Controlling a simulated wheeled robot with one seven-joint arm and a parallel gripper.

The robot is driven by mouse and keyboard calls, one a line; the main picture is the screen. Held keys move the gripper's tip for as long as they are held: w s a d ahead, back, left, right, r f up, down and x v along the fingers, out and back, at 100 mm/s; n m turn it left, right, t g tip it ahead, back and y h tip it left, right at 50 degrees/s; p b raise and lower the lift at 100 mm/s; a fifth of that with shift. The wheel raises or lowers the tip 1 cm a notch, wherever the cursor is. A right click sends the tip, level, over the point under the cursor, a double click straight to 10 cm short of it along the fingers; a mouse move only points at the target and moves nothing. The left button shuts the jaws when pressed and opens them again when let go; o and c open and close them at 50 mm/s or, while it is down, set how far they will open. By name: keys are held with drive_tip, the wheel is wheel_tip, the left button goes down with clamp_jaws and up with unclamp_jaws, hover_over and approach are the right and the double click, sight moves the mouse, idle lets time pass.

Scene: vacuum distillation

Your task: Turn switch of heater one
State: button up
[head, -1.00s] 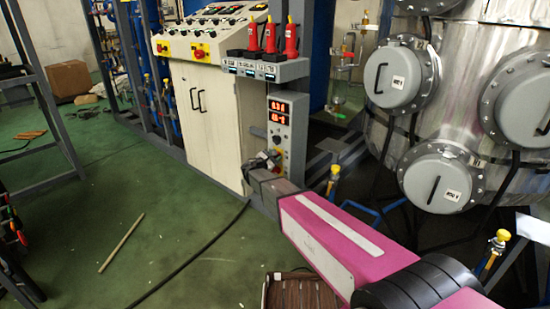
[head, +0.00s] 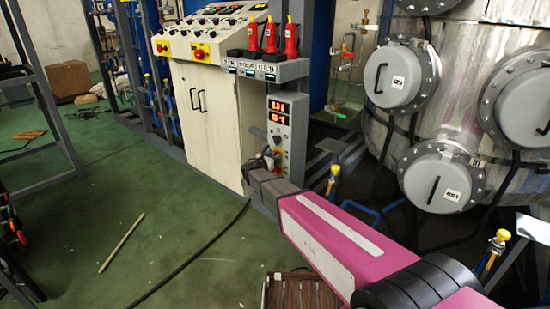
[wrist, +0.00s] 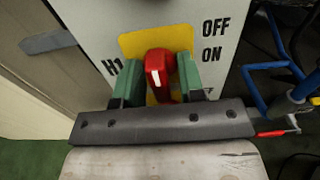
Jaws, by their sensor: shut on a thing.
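The heater one switch (wrist: 157,70) is a red knob on a yellow plate (wrist: 182,39), marked H1 at left and OFF and ON at right in the wrist view. A white mark on the knob points up and slightly left. My gripper (wrist: 160,75) has its green fingers on both sides of the knob, closed on it. In the head view my gripper (head: 266,160) is at the lower part of the grey heater control box (head: 284,150), which has two red digital displays (head: 279,112). My gripper hides most of the switch there.
A cream cabinet (head: 205,118) with a sloped control panel stands left of the box. Red bottle-like items (head: 271,38) stand on a shelf above. A blue pipe with a yellow knob (head: 335,170) is close at right. Green floor (head: 170,220) is open at left.

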idle(0.3)
drive_tip(key=o, duration=0.6)
drive_tip(key=shift+c, duration=0.2)
drive_tip(key=v, duration=1.1)
drive_tip(key=s+d+f+m+g, duration=0.2)
drive_tip(key=s+d+m+g, duration=0.15)
drive_tip(key=d, duration=0.35)
drive_tip(key=s+d+f+m+g+y, duration=0.1)
drive_tip(key=s+d+f+m+g, duration=0.1)
drive_tip(key=d+m, duration=0.4)
drive_tip(key=s+d+f+m+g, duration=0.2)
drive_tip(key=s+d+m+g, duration=0.1)
drive_tip(key=d, duration=0.5)
drive_tip(key=s+d+f+m+g+y, duration=0.1)
drive_tip(key=s+d+m+y, duration=0.3)
drive_tip(key=s+m, duration=0.4)
drive_tip(key=s+d+f+m+g+y, duration=0.1)
drive_tip(key=s+d+m+g+y, duration=0.3)
drive_tip(key=s+m+y, duration=0.2)
drive_tip(key=s+m, duration=0.2)
drive_tip(key=s, duration=0.1)
drive_tip(key=shift+d+g, duration=0.35)
drive_tip(key=shift+d, duration=0.05)
